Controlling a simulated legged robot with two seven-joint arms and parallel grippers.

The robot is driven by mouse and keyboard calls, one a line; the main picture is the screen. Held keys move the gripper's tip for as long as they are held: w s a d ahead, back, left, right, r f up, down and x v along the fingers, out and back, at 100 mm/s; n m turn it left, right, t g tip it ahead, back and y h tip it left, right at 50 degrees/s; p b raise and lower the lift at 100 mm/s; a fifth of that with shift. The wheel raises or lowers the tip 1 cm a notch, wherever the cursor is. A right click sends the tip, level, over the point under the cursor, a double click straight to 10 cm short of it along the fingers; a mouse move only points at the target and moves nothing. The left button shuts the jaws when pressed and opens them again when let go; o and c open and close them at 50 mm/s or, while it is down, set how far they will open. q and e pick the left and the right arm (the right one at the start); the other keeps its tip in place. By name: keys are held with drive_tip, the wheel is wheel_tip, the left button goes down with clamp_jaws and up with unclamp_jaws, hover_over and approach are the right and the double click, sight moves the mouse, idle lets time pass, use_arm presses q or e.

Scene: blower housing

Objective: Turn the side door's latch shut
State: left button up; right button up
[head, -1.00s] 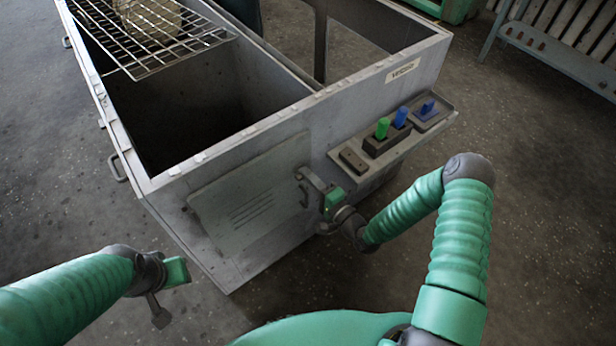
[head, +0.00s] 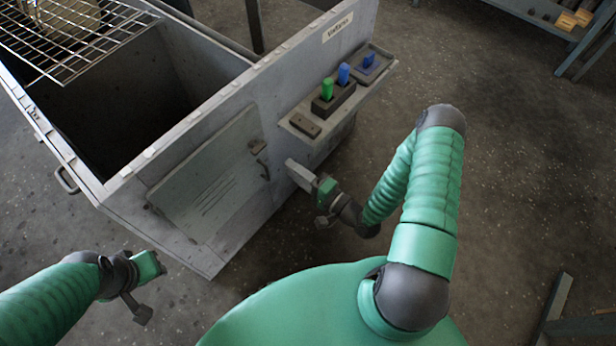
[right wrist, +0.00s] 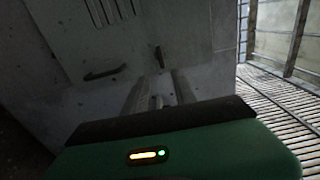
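The side door (head: 205,185) is a pale grey slotted panel lying flat against the near wall of the grey housing. A small dark latch lever (head: 257,147) sits at its upper right edge; it also shows in the right wrist view (right wrist: 160,57), just beyond the fingertips. A thin dark pull handle (head: 264,170) is below it, also in the right wrist view (right wrist: 105,73).
The housing (head: 130,185) is open on top, with a wire grate (head: 75,45) at the far left. A shelf (head: 335,105) with green and blue switches juts out above my right gripper. A blue-grey frame stands at the upper right.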

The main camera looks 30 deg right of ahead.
drive_tip(key=v, duration=0.5)
drive_tip(key=shift+s+d, duration=0.15)
drive_tip(key=shift+s, duration=0.15)
